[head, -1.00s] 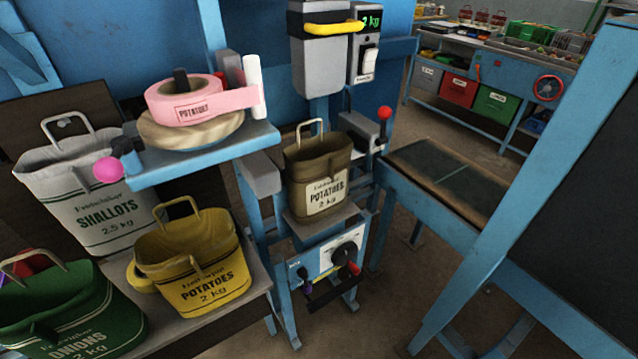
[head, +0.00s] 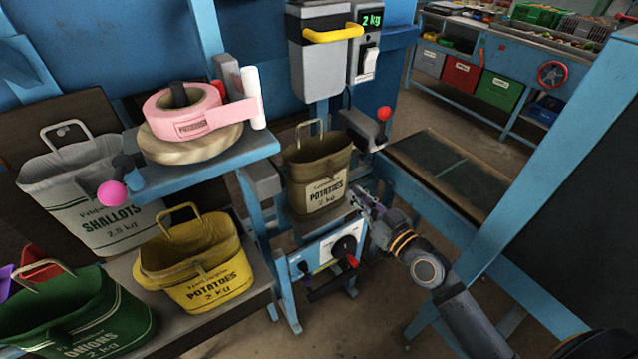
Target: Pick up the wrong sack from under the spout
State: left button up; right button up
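A brown sack (head: 318,180) labelled "Potatoes 2 kg" stands upright with its handle up on the small platform under the grey spout (head: 318,70). My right gripper (head: 362,200) is just to the right of the brown sack's lower side, its arm coming in from the lower right. The gripper is small and seen at an angle; whether its fingers are open or touch the sack I cannot tell. A yellow sack (head: 196,262) labelled "Potatoes 2 kg" stands on the shelf at left. My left gripper is out of view.
A white shallots sack (head: 95,190) and a green onions sack (head: 75,315) stand at left. A blue shelf with pink tape (head: 190,112) juts out left of the brown sack. A red-knobbed lever (head: 384,114) and a blue post (head: 540,180) are at right.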

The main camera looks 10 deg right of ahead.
aim_at(336, 177)
jog(key=p+x, duration=0.2)
jog(key=x, duration=0.7)
jog(key=shift+a+f, duration=0.2)
jog(key=shift+f, duration=0.2)
jog(key=shift+s+d+r, duration=0.1)
grip_shut()
